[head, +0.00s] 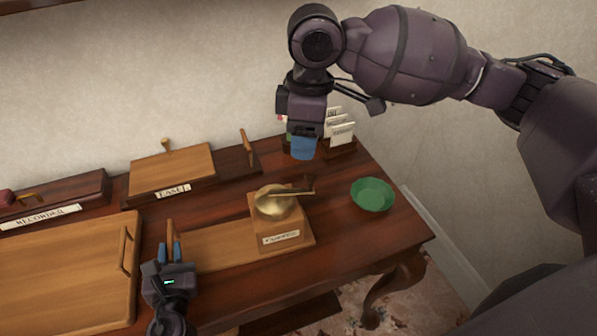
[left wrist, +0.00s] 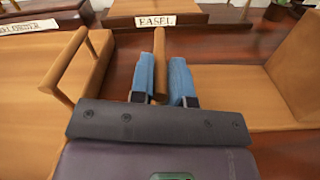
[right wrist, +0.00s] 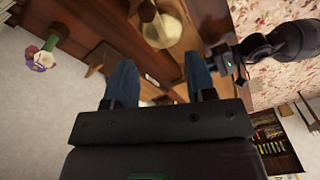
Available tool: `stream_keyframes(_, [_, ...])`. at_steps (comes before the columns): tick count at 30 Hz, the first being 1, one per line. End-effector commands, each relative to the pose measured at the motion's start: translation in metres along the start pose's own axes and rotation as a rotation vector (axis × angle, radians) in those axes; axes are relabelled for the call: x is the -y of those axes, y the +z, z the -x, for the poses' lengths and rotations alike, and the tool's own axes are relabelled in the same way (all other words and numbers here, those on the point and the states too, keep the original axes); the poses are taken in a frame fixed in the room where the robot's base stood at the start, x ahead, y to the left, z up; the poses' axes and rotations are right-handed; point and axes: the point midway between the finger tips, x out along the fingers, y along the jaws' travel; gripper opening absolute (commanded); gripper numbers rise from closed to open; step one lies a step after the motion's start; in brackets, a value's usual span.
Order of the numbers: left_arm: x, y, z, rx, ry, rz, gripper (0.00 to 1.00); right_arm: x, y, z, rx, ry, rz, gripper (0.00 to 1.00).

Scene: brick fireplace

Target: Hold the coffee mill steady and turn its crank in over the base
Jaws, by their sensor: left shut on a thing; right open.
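The coffee mill has a square wooden base (head: 294,235) with a label and a brass dome (head: 275,206) on top. Its brass crank (head: 290,191) reaches right over the base to a dark knob (head: 309,182). A flat wooden board (head: 210,247) runs left from the base to an upright wooden handle (left wrist: 159,55). My left gripper (head: 170,252) is shut on that handle. My right gripper (head: 303,147) is open and empty, behind and above the mill. In the right wrist view the dome (right wrist: 172,32) lies beyond its fingers (right wrist: 160,78).
A green bowl (head: 372,195) stands right of the mill near the table's edge. A card holder (head: 340,147) is at the back beside my right gripper. The easel box (head: 172,170) and recorder box (head: 60,198) stand behind, and a handled wooden board (head: 70,270) lies left.

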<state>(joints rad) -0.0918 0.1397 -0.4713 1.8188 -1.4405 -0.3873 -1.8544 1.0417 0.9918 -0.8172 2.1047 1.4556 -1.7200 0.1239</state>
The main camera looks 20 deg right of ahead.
Motion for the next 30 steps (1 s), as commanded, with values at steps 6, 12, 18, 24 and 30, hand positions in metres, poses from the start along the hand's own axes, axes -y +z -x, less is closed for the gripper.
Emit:
stream_keyframes(6, [0.0, -0.001, 0.0, -0.001, -0.001, -0.003, 0.0, -0.009, 0.01, 0.019, 0.061, 0.04, -0.016, 0.51])
stream_keyframes(12, [0.0, -0.001, 0.0, -0.001, -0.001, -0.003, 0.0, -0.009, 0.012, 0.006, 0.069, 0.039, -0.018, 0.51])
stream_keyframes(18, [0.0, -0.001, 0.0, -0.001, -0.001, -0.004, 0.0, -0.011, 0.014, -0.027, 0.068, 0.038, -0.017, 0.51])
stream_keyframes(24, [0.0, -0.001, 0.0, -0.001, -0.001, -0.004, 0.0, -0.012, 0.017, -0.061, 0.068, 0.039, -0.019, 0.51])
stream_keyframes(30, [0.0, -0.001, 0.0, -0.001, -0.001, -0.004, 0.0, -0.013, 0.018, -0.087, 0.066, 0.039, -0.017, 0.51])
